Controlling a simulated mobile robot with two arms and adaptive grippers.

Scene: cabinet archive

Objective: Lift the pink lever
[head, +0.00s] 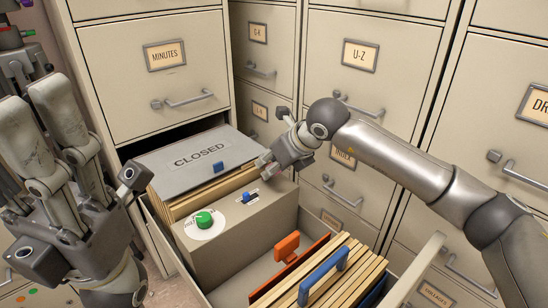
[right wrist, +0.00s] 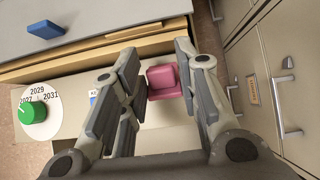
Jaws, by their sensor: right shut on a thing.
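The pink lever (right wrist: 164,82) shows in the right wrist view as a chunky block on the beige panel inside the open drawer. The fingers of my right gripper (right wrist: 158,90) are closed around it from both sides. In the head view, my right gripper (head: 272,163) reaches down to the panel's far right end and largely hides the lever. My left gripper (head: 92,140) is at the left of the head view, its fingers spread and empty, beside the drawer and away from the lever.
The panel (head: 230,228) also carries a green dial (head: 204,218) and a small blue slider (head: 247,197). Behind it lies a grey CLOSED lid (head: 170,158) with a blue tab. In front are folders with orange (head: 288,248) and blue handles (head: 323,272). Cabinets with protruding handles stand close behind and right.

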